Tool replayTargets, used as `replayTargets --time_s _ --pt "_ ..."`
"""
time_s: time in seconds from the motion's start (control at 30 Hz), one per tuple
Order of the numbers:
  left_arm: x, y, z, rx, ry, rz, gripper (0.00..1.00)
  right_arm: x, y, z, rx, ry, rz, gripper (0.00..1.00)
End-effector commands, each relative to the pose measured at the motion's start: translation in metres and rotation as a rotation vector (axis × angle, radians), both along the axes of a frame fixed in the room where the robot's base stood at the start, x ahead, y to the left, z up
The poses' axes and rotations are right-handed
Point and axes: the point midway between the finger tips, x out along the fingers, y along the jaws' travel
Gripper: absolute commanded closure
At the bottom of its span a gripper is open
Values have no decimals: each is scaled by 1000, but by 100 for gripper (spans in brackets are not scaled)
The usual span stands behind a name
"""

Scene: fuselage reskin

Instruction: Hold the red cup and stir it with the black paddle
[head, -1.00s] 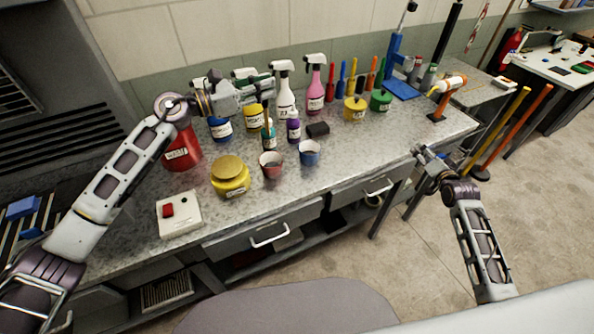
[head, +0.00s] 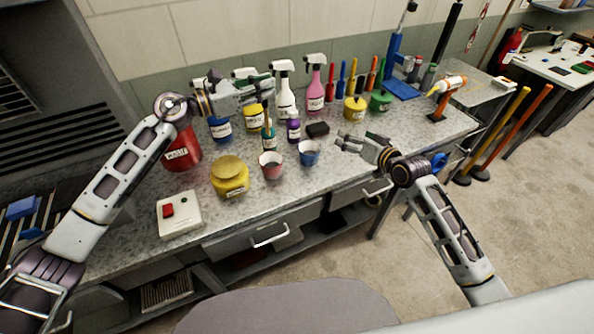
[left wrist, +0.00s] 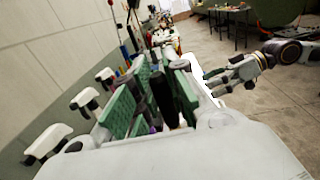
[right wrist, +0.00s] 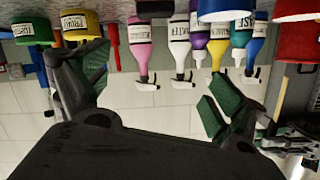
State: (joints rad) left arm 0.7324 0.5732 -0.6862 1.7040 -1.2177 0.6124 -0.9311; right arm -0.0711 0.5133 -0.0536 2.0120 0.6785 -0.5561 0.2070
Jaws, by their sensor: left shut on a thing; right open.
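The red cup (head: 271,165) stands upright on the bench in the head view, beside a blue cup (head: 309,153). My left gripper (head: 265,88) is above and behind it, shut on a slim upright stick, seemingly the black paddle. A dark shaft (left wrist: 163,98) shows between its fingers in the left wrist view. The stick's lower part (head: 267,121) runs down to a small teal-labelled container (head: 269,139); I cannot tell whether its end is inside. My right gripper (head: 345,143) is open and empty over the bench, right of the blue cup; its spread fingers show in the right wrist view (right wrist: 150,95).
A yellow jar (head: 230,177) and a white box with a red button (head: 180,213) stand left of the cups. A red can (head: 182,152), spray bottles (head: 316,86), a purple bottle (head: 293,130) and a black block (head: 318,130) are behind.

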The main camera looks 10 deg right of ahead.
Motion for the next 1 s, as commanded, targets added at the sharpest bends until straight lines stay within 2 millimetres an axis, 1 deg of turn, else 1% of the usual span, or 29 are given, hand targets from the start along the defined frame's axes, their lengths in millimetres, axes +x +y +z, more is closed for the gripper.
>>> replayTargets --time_s 0.03,0.2,0.4,0.5,0.6,0.7,0.83,1.0 --pt "0 0 0 0 0 0 100 -1 16 -4 -25 0 37 5" --pt "0 0 0 0 0 0 100 -12 69 -19 -122 -6 171 5" --pt "0 0 0 0 0 0 100 -30 127 -36 -231 -26 331 5" --pt "0 0 0 0 0 0 100 -41 152 -44 -276 -39 404 5" --pt "0 0 0 0 0 0 100 -49 171 -50 -316 -53 460 5" --pt "0 0 0 0 0 0 100 -56 183 -54 -340 -62 500 5" --pt "0 0 0 0 0 0 100 -61 191 -57 -355 -67 524 5" --pt "0 0 0 0 0 0 100 -61 192 -58 -358 -68 529 5"
